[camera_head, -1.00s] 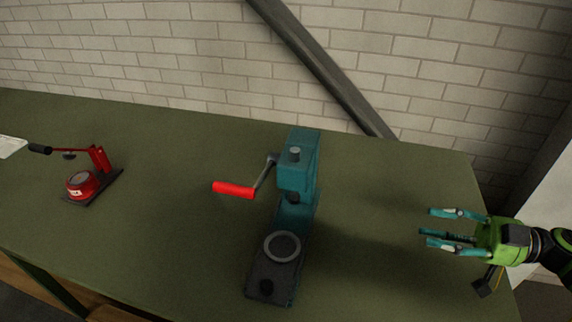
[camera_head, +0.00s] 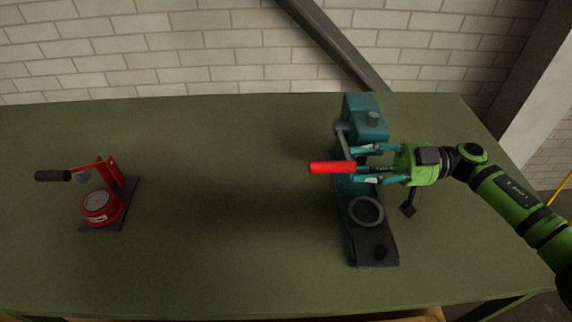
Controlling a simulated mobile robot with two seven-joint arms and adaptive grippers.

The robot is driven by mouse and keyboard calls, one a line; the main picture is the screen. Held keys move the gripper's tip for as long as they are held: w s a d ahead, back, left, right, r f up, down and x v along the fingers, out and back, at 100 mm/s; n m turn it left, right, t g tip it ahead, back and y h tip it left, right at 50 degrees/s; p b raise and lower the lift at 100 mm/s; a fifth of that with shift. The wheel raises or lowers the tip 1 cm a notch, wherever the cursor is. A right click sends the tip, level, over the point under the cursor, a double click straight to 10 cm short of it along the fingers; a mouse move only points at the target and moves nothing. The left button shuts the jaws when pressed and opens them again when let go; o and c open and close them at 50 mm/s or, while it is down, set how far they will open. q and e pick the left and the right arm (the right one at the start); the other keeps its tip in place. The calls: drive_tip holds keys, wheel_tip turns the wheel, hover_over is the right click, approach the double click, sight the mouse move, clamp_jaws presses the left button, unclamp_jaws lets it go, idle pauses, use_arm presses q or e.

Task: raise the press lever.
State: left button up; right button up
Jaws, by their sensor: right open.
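The teal press (camera_head: 362,120) stands upright on the green table, right of centre. Its lever has a red handle (camera_head: 330,167) pointing left, below the level of the press head. My right gripper (camera_head: 358,166) comes in from the right, in front of the press column. Its teal fingers are open and their tips are close to the right end of the red handle. The fingers hide part of the column and the lever arm. I cannot tell whether they touch the handle. My left gripper is not in view.
A smaller red press (camera_head: 100,205) with a black handle (camera_head: 53,175) stands on the left of the table (camera_head: 220,230). The table between the two presses is clear. A brick wall (camera_head: 200,50) with a slanted dark beam (camera_head: 335,40) is behind.

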sight(327, 167)
drive_tip(key=shift+a, duration=0.3)
drive_tip(key=shift+a+r+p, duration=0.1)
drive_tip(key=shift+a+p, duration=0.1)
drive_tip(key=shift+p, duration=0.15)
drive_tip(key=a+p, duration=0.2)
drive_tip(key=a, duration=0.1)
drive_tip(key=shift+a+p, duration=0.35)
drive_tip(key=shift+a, duration=1)
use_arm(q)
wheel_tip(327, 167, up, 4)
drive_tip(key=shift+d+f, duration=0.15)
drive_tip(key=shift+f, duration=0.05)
use_arm(e)
clamp_jaws()
